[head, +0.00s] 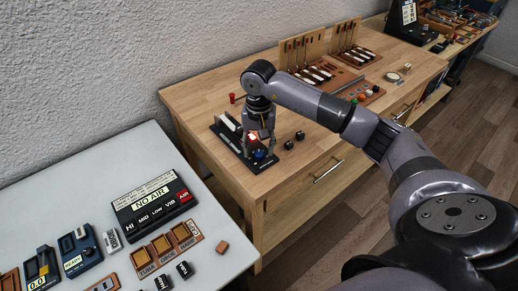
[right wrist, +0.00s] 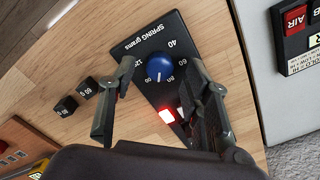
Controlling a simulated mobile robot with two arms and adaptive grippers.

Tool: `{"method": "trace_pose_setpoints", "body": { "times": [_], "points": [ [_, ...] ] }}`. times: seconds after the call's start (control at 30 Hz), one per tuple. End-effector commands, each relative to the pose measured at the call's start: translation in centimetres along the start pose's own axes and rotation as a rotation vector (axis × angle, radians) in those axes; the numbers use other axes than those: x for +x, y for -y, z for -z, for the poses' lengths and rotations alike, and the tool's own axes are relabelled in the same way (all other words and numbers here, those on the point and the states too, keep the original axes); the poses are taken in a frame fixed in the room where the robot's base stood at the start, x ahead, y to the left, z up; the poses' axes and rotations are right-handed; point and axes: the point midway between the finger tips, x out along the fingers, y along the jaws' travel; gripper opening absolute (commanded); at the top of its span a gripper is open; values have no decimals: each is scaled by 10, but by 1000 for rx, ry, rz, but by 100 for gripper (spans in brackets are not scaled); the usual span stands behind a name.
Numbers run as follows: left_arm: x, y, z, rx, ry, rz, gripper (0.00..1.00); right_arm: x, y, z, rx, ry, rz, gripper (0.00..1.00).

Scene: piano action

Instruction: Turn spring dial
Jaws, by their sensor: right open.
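The spring dial is a round blue knob (right wrist: 160,68) with a white pointer line, on a black panel (right wrist: 176,32) marked "SPRING grams" with numbers around the dial. In the right wrist view the pointer line runs toward the bottom of the picture. In the head view the blue knob (head: 261,154) sits at the front end of the panel, on the wooden bench. My right gripper (right wrist: 160,78) is open, with one finger on each side of the knob in the picture; I cannot tell whether they touch it. It points down over the panel in the head view (head: 258,142). My left gripper is out of view.
A red lit square (right wrist: 167,116) is on the same panel. Two small black blocks (right wrist: 77,96) lie beside it on the wooden bench (head: 200,93). A grey table (head: 120,150) with a "NO AIR" panel (head: 152,200) stands at the left. Tool racks (head: 305,50) stand at the back.

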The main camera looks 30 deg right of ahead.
Motion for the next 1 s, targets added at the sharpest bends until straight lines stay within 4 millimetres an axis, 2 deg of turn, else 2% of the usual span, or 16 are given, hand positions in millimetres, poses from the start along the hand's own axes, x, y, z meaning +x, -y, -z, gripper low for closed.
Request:
{"method": "trace_pose_setpoints", "body": {
  "times": [0.3, 0.5, 0.7, 1.0],
  "points": [
    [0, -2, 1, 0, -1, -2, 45, -69, 0, 1, 0, -6, 4, 45],
    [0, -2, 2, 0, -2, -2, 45, -98, 0, 1, 0, -4, 2, 45],
    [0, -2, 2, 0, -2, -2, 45, -107, 0, 0, 0, -1, 0, 45],
    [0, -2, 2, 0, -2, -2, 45, -107, 0, 0, 0, -1, 0, 45]
  ]
}}
